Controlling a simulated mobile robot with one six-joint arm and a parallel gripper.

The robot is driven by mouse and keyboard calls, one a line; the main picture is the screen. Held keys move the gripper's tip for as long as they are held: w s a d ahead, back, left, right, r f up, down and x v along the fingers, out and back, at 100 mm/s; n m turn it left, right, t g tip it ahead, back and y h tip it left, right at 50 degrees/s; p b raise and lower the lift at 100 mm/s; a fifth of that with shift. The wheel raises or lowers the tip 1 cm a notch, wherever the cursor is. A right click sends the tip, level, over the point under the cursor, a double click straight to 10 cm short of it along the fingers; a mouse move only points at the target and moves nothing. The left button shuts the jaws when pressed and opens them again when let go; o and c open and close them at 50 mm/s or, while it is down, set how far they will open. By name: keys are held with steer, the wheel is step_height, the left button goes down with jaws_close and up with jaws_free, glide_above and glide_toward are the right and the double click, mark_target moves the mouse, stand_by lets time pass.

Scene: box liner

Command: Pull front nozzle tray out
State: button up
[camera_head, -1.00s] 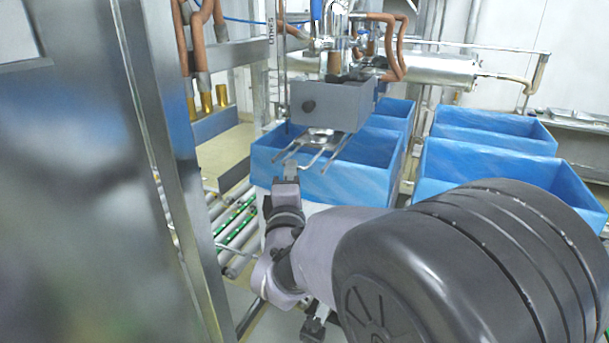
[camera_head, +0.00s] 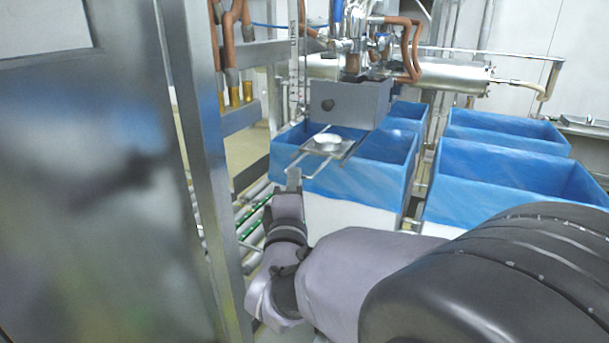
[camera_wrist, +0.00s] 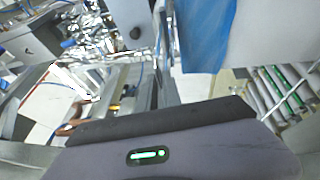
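The front nozzle tray (camera_head: 347,151) is a thin metal plate with a round silver dish (camera_head: 327,141) on it and rods reaching toward me. It juts out below the grey nozzle box (camera_head: 350,105), over the front blue-lined box (camera_head: 340,180). My gripper (camera_head: 293,176) is at the tray's near left end, with its finger upright against the handle rod. It appears shut on the tray, though the fingers are seen edge-on. In the wrist view only the gripper's dark body with a green light shows; fingertips and grip are hidden.
A steel post (camera_head: 203,150) and a large metal panel (camera_head: 90,180) stand close on the left. Rollers (camera_head: 250,220) run behind my wrist. More blue-lined boxes (camera_head: 500,185) stand to the right. Copper-coloured hoses and pipes hang above the nozzle box.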

steer(key=o, duration=0.4)
steer(key=shift+c, duration=0.2)
